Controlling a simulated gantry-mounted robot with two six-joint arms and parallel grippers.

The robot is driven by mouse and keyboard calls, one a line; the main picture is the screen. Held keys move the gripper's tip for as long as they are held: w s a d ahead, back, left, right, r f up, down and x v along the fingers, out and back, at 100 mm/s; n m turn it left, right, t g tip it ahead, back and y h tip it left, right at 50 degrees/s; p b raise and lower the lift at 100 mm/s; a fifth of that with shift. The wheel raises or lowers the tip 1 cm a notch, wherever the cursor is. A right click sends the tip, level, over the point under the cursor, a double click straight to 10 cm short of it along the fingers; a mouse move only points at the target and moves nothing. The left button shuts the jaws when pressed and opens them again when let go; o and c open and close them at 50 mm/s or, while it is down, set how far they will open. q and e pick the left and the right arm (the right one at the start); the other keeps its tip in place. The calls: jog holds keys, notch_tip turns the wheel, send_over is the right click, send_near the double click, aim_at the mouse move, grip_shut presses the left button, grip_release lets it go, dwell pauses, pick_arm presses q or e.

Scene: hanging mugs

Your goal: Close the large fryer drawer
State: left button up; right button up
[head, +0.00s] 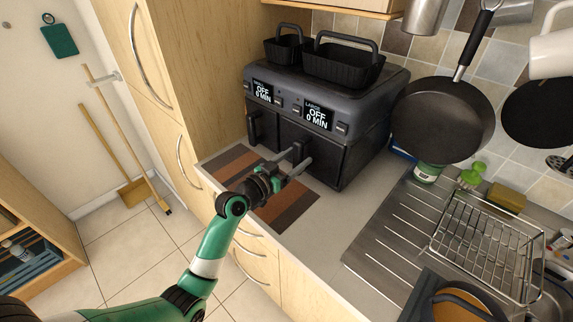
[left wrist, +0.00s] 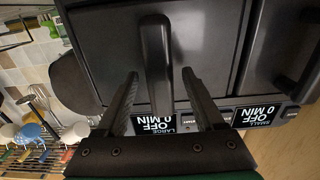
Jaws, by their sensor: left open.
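The dark air fryer (head: 330,85) stands on the counter against the wooden cabinet. Its large drawer (head: 330,155) is on the right side, under the display that reads LARGE OFF 0 MIN. In the left wrist view the large drawer front (left wrist: 110,45) fills the upper middle, with its upright handle (left wrist: 156,50) projecting from it. My left gripper (head: 299,158) is in front of this drawer, open, with its fingers on either side of the handle (left wrist: 160,78). I cannot tell whether a finger touches it. The drawer looks nearly flush with the body; any small gap is unclear. My right gripper is not in view.
The small drawer's handle (head: 254,128) is left of the large drawer. Two black baskets (head: 343,64) sit on the fryer. A striped mat (head: 240,165) lies in front. A hanging pan (head: 442,118) and a wire dish rack (head: 485,245) are to the right.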

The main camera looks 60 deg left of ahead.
pick_arm(q)
jog(key=v, duration=1.1)
